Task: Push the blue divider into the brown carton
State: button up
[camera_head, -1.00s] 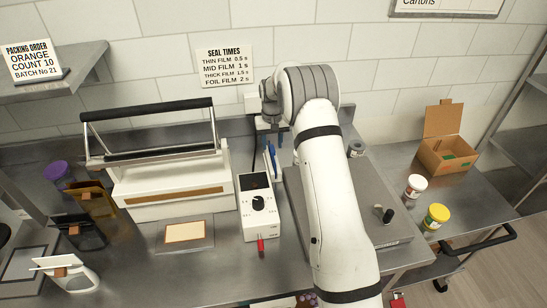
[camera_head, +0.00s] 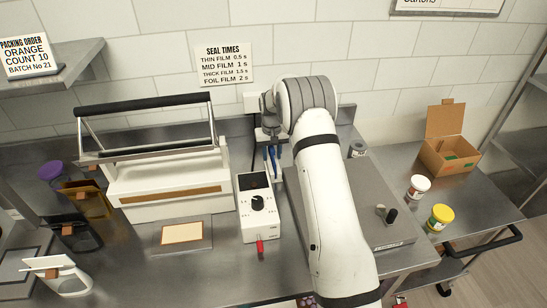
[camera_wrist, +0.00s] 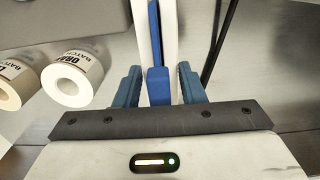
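I cannot tell whether this piece is the blue divider. In the head view my arm hides most of the gripper; small blue parts (camera_head: 270,160) show beside the sealer's control box.
A bar sealer (camera_head: 165,180) and white control box (camera_head: 258,215) stand left of my arm. A grey plate machine (camera_head: 375,205) lies under it. White (camera_head: 419,187) and yellow-lidded (camera_head: 439,217) jars stand in front of the carton. Label rolls (camera_wrist: 75,78) lie left of my gripper.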

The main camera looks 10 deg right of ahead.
jog(key=c, duration=0.3)
jog(key=o, duration=0.8)
jog(key=shift+r, duration=0.1)
jog(key=shift+r, duration=0.35)
grip_shut()
